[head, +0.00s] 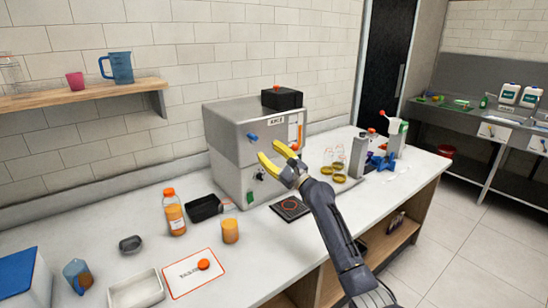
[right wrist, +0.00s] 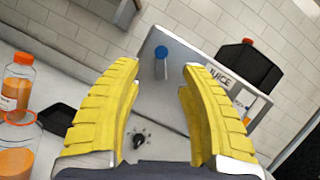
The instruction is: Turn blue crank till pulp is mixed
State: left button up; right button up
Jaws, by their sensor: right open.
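The grey box-shaped juicer (head: 225,150) stands on the counter against the tiled wall. Its blue crank (head: 253,137) sticks out from the front panel. My right gripper (head: 269,152) is open and empty in front of the juicer, a little below and right of the crank in the head view. In the right wrist view the blue crank (right wrist: 161,62) shows between the two yellow fingers, beyond their tips, and looks untouched. A dark knob (right wrist: 139,140) sits lower on the panel. No pulp can be made out. My left gripper is out of view.
An orange juice bottle (head: 174,215), a black tray (head: 203,208) and a glass of juice (head: 230,231) stand left of the juicer. A black scale-like pad (head: 290,208) lies in front. Jars with yellow lids (head: 338,178) and a blue-based device (head: 380,162) stand to the right.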

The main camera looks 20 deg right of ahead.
jog(key=shift+v, duration=1.25)
jog(key=shift+d, duration=0.1)
